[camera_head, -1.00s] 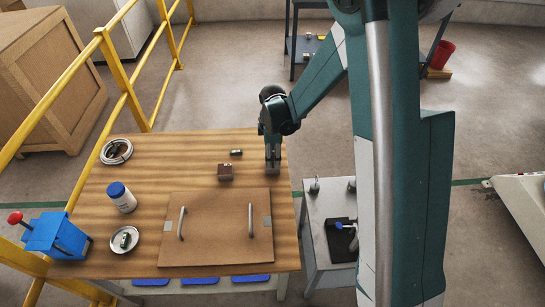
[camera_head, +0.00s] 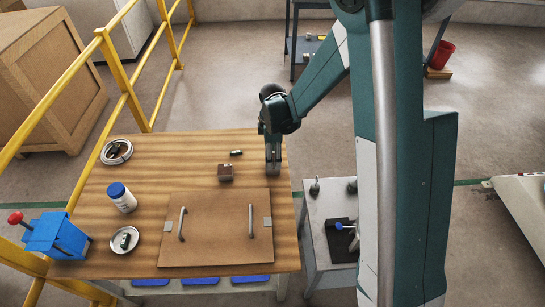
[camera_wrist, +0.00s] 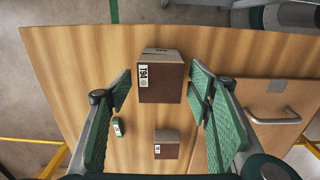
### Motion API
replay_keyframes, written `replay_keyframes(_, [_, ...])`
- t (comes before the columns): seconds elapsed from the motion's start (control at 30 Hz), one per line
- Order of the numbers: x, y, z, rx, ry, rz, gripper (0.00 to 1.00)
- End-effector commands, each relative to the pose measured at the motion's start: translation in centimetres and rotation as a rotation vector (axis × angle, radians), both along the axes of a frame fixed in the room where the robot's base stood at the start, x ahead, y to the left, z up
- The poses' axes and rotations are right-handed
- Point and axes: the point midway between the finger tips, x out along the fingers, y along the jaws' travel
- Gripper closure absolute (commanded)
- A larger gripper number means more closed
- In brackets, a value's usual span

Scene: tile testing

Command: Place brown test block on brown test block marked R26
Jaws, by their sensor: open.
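My gripper (camera_head: 273,168) hangs low over the far right part of the wooden table. In the wrist view its two green-padded fingers (camera_wrist: 159,88) are spread apart. A larger-looking brown block (camera_wrist: 160,80) lies between the fingertips, with gaps at both sides; its white label seems to read 194. In the head view this block is largely hidden by my gripper. A second brown block (camera_head: 226,174) stands on the table to the left of my gripper. It also shows lower in the wrist view (camera_wrist: 167,150), with a label too small to read.
A brown board (camera_head: 215,228) with two upright handles covers the near table. A bottle (camera_head: 122,198), dishes (camera_head: 116,152) and a blue box (camera_head: 55,238) stand left. A grey cart (camera_head: 318,215) stands right of the table.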

Motion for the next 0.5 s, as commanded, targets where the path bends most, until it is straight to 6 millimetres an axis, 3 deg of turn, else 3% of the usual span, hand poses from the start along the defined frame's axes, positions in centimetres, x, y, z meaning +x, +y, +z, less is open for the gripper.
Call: replay_keyframes(0.5, [0.0,0.0,7.3,0.000,0.000,0.000,0.49])
